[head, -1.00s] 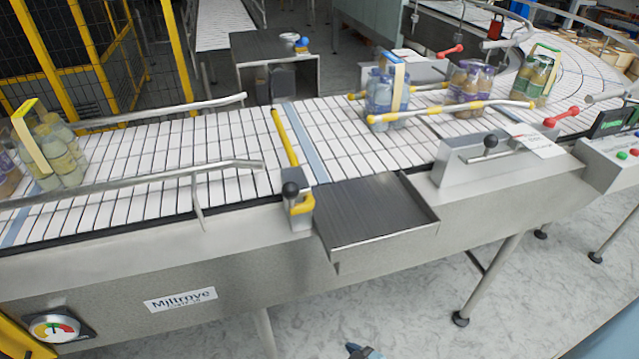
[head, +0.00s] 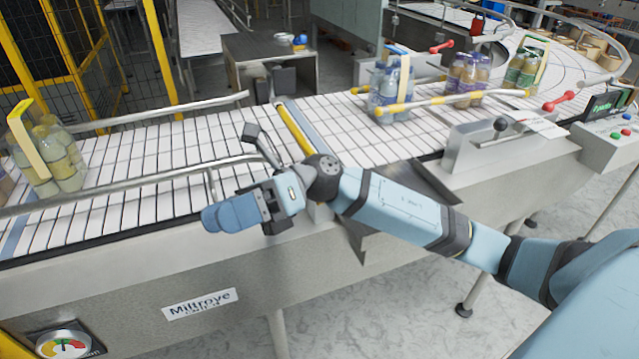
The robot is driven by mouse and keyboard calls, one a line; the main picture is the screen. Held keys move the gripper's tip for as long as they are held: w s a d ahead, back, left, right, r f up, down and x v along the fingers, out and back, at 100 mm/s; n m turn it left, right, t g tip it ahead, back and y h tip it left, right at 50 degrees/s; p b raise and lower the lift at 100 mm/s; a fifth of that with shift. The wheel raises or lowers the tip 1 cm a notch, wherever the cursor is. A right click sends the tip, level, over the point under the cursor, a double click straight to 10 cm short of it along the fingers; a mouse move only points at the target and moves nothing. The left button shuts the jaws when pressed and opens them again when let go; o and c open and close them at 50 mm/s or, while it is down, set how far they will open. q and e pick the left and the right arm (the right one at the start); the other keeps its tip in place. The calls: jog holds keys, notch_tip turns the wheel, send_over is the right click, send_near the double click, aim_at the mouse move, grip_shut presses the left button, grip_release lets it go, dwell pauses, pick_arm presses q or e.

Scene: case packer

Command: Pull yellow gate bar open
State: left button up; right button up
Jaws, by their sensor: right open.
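The yellow gate bar (head: 293,128) lies across the white slatted conveyor (head: 180,155), beside a blue-grey strip. Its far part shows; its near end, with the black knob and yellow bracket seen earlier, is hidden behind my right arm. My right gripper (head: 250,160) is open and empty, over the conveyor's near edge just left of the bar. I cannot tell whether any part of it touches the bar or knob. My left gripper is not in view.
Bottle packs stand on the conveyor at left (head: 60,155) and right (head: 388,85). A metal guard rail (head: 130,183) runs along the near edge, close to my right gripper. A grey side tray (head: 432,182) is partly behind my arm. A control box (head: 612,140) stands at far right.

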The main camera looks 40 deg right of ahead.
jog(key=w+d+r+n+t+h+b, duration=0.1)
jog(key=d+r+n+t+h, duration=0.3)
jog(key=d+h, duration=0.55)
jog(key=w+d+r+n+t+h+b, duration=0.2)
jog(key=d+n+h, duration=0.3)
jog(key=d+h, duration=0.5)
jog(key=shift+y, duration=0.55)
jog(key=x, duration=0.4)
jog(key=p+x, duration=0.1)
jog(key=x, duration=0.4)
jog(key=d+p+x, duration=0.1)
jog(key=x, duration=0.3)
jog(key=shift+s+f, duration=0.2)
jog(key=shift+f, duration=0.3)
